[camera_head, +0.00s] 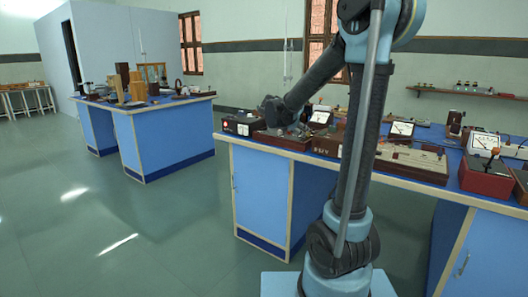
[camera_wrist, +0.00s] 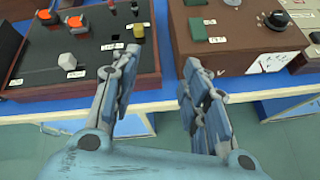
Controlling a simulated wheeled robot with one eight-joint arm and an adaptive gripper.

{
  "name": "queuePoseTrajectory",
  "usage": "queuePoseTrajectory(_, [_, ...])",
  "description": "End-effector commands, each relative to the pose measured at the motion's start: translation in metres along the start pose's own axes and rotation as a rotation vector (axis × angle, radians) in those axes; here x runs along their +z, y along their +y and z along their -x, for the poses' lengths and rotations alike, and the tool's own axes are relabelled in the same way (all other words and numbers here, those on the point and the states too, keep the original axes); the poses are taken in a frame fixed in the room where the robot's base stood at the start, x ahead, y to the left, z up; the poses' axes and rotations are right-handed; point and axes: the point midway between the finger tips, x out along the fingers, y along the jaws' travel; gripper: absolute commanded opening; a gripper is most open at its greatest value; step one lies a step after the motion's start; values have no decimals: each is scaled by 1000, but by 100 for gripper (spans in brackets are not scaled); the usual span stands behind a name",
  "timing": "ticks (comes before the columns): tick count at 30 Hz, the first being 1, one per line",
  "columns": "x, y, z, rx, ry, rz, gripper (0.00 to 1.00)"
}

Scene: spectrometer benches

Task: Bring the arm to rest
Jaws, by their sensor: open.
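My gripper (camera_wrist: 157,88) shows in the wrist view with its two fingers spread apart and nothing between them. The gap lies over the front edge of the blue bench top (camera_wrist: 160,103), between two wooden instrument boxes. In the head view my arm rises in the foreground and reaches left over the near bench, and its dark gripper end (camera_head: 272,108) is above the instruments there. Its fingertips are too small to make out in that view.
In the wrist view, a dark-panelled box (camera_wrist: 90,55) with knobs stands left and a brown box (camera_wrist: 230,30) with green blocks stands right. In the head view, meters and boxes crowd the near bench. Another blue bench (camera_head: 160,140) stands far left. Green floor (camera_head: 130,230) is clear between.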

Motion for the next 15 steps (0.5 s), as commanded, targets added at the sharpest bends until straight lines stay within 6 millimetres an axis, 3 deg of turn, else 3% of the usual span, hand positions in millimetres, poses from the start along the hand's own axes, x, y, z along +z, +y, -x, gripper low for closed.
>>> queuePoseTrajectory(8, [-7, -85, 18, -112, 119, -361, 42])
queuePoseTrajectory(15, [-29, -162, 43, -249, 216, -728, 42])
